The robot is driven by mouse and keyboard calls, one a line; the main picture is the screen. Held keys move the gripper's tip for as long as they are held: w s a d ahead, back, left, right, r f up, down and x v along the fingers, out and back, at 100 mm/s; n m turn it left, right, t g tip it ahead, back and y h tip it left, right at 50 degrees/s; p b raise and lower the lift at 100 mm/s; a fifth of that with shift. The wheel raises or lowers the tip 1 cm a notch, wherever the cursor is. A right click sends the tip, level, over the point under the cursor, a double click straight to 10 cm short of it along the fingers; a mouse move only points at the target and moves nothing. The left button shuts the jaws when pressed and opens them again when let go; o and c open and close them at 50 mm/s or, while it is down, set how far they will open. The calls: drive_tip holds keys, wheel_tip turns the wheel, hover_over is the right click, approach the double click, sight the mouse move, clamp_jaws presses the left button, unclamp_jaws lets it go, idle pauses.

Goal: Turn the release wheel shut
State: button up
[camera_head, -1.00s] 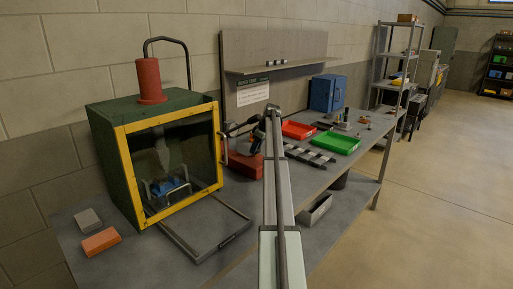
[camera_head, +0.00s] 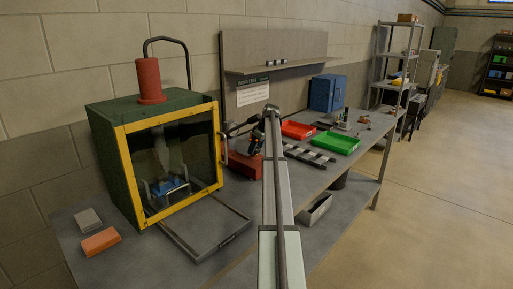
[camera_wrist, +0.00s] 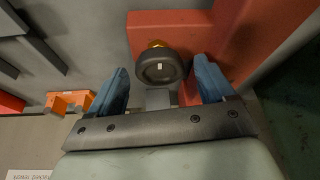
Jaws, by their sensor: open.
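The release wheel (camera_wrist: 160,68) is a small dark round knob with a pale mark on its face, on a brass-coloured stem against a red body (camera_wrist: 210,35) in the wrist view. My gripper (camera_wrist: 161,73) is open, with one blue finger on each side of the wheel. Gaps show between the fingers and the wheel, so neither finger seems to touch it. In the head view the red body (camera_head: 243,166) sits on the bench right of the yellow-framed press booth (camera_head: 129,160). My gripper (camera_head: 255,144) is beside it there, and the wheel cannot be made out.
A flat metal frame (camera_head: 207,252) lies on the bench before the booth. Orange (camera_head: 100,241) and grey (camera_head: 88,219) blocks lie at the left. Red (camera_head: 298,130) and green (camera_head: 335,143) trays and a blue cabinet (camera_head: 327,93) stand farther along the bench.

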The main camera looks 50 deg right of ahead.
drive_tip(key=shift+r, duration=0.1)
drive_tip(key=v, duration=1.3)
drive_tip(key=shift+r, duration=0.35)
